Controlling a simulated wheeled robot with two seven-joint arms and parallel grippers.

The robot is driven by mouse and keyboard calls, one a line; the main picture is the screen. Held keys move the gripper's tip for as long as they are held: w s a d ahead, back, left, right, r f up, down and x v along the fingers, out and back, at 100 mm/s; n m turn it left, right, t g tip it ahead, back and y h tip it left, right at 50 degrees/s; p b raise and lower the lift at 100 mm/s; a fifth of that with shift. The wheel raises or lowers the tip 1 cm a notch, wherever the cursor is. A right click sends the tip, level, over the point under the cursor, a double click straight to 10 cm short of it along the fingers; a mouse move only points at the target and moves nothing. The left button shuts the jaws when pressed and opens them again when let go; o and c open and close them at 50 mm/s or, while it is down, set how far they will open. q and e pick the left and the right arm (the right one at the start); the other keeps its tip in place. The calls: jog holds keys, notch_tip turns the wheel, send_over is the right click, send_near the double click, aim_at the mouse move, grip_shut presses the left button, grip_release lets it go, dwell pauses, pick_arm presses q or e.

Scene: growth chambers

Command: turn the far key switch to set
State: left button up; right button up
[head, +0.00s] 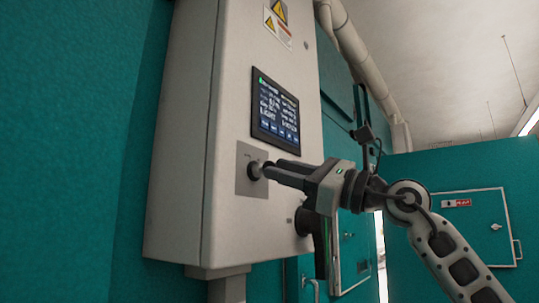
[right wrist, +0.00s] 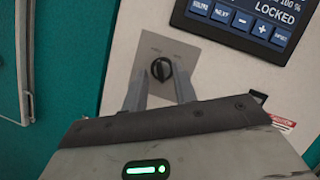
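The key switch (head: 254,170) is a round black knob on a grey square plate (head: 250,186), on the front of a white control box below its screen. In the right wrist view the black knob (right wrist: 161,69) has a raised grip standing nearly upright; the small labels above it are too blurred to read. My right gripper (head: 270,172) is right at the knob, pointing at the box. In the right wrist view its two fingers (right wrist: 160,88) stand apart on either side of the knob, with gaps showing. My left gripper is not in view.
The white control box (head: 180,150) hangs on a teal wall. Its screen (head: 275,110) sits just above the switch; the right wrist view's screen (right wrist: 250,15) reads "LOCKED". Teal chamber doors (head: 475,215) stand behind.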

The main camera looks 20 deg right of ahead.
aim_at(270, 163)
jog(key=x, duration=0.3)
jog(key=shift+w+r+p, duration=0.1)
jog(key=shift+p, duration=0.3)
jog(key=shift+a, duration=0.1)
grip_shut()
